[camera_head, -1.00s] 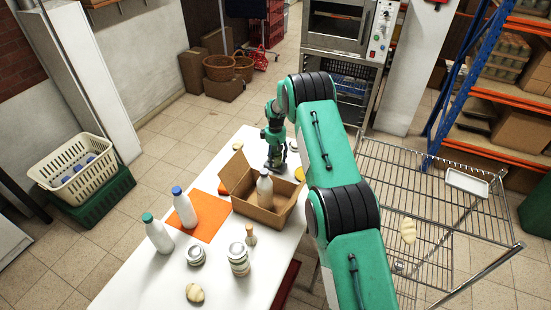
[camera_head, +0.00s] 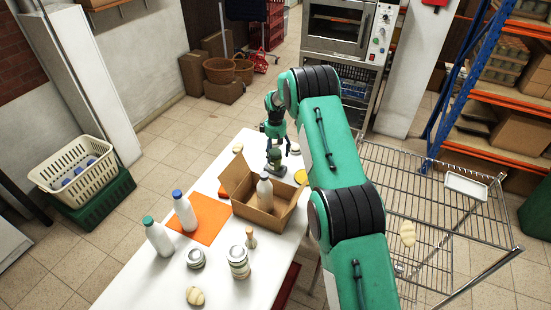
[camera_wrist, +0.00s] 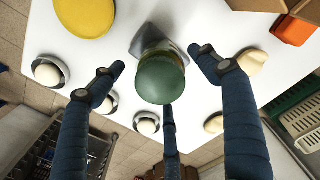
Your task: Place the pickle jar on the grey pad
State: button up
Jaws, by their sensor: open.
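The pickle jar (camera_head: 275,158), with a dark green lid, stands upright on the grey pad (camera_head: 277,171) at the far end of the white table. In the wrist view I look down on its green lid (camera_wrist: 160,80); the grey pad (camera_wrist: 174,53) shows beyond it. My gripper (camera_head: 277,147) is open just above the jar. In the wrist view its fingers are spread around the lid, with gaps between them and the jar.
An open cardboard box (camera_head: 241,208) holding a white bottle stands near the pad. A yellow disc (camera_head: 300,177) lies to the pad's right. Bottles stand by an orange mat (camera_head: 206,229); jars stand nearer. A wire-shelf cart (camera_head: 420,200) is right of the table.

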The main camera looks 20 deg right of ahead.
notch_tip(320, 180, up, 6)
jog(key=shift+r, duration=0.25)
dwell(0.6)
